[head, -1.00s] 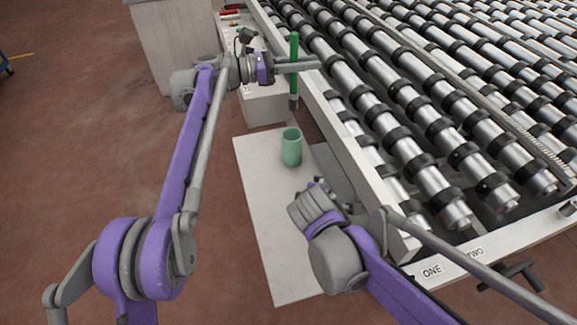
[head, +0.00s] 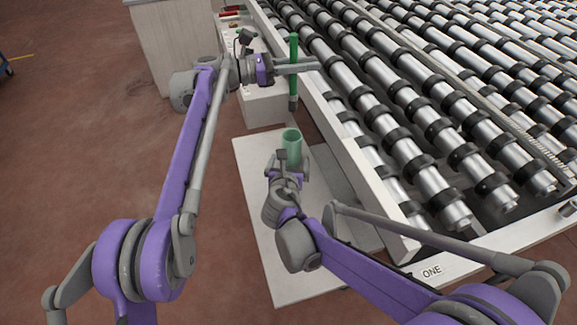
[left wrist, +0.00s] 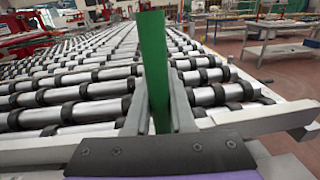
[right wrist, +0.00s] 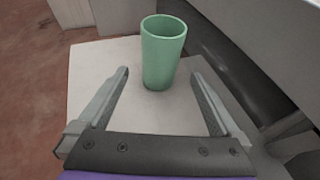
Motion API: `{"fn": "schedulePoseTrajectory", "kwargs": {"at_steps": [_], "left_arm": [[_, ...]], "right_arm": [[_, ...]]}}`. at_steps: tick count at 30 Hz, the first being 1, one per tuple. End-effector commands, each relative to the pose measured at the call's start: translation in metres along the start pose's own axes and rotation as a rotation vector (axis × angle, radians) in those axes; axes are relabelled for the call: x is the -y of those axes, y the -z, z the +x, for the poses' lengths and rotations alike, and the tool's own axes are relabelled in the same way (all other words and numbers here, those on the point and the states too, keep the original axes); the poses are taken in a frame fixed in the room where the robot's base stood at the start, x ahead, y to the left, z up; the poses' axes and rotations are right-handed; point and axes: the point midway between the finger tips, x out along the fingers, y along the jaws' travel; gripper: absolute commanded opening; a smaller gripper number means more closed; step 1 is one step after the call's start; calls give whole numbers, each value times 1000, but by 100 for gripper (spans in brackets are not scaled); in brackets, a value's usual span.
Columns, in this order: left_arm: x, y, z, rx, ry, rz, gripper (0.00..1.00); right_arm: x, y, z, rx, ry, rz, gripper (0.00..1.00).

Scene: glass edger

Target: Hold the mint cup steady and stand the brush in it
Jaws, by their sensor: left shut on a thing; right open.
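The mint cup (head: 292,141) stands upright on a pale board beside the roller table; it also shows in the right wrist view (right wrist: 162,55). My right gripper (head: 288,160) is open just in front of the cup. In the right wrist view its two fingers (right wrist: 161,88) point toward the cup, which stands beyond and between them. My left gripper (head: 300,66) is shut on the green handle of the brush (head: 294,50) and holds it upright, tip down, above and behind the cup. The handle also shows between the fingers in the left wrist view (left wrist: 154,70).
The pale board (head: 262,220) is otherwise clear. The roller table (head: 400,110) with its raised pale side rail (head: 350,165) runs along the right. A pale box (head: 262,108) stands behind the cup, below my left gripper.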

Motion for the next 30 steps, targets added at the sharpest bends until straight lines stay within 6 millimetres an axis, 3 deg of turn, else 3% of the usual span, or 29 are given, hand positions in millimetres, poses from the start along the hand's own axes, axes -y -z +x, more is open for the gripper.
{"fn": "schedulePoseTrajectory", "kwargs": {"at_steps": [6,12,25,26,30], "left_arm": [[0,0,0,0,0,0,0],[0,0,0,0,0,0,0],[0,0,0,0,0,0,0],[0,0,0,0,0,0,0],[0,0,0,0,0,0,0]], "right_arm": [[0,0,44,0,1,3,100],[0,0,70,-1,1,2,100],[0,0,80,-1,0,3,100],[0,0,80,-1,0,3,98],[0,0,80,-1,0,3,73]]}}
